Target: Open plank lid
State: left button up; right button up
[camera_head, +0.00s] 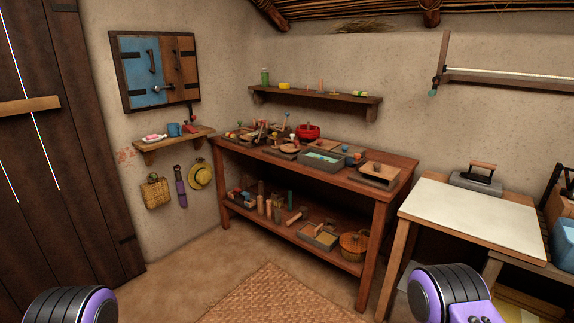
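I cannot tell for certain which thing is the plank lid. A small wooden board (382,169) lies on a grey box at the right end of the long wooden table. Another flat wooden piece with an upright peg or handle (319,231) sits on a grey box on the table's lower shelf. Both are far off and small. Neither of my grippers is in view; only purple and black parts of my two arms show at the bottom left and bottom right, well short of the table.
The long table (402,164) is crowded with small items and a red pot (307,131). A white-topped table (473,214) with a flat iron (476,178) stands to its right. A woven mat (262,296) lies on open floor. A dark plank door (75,150) is at left.

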aim_at(324, 145)
jog(key=z, duration=0.4)
jog(key=i, duration=2.2)
jog(key=z, duration=0.4)
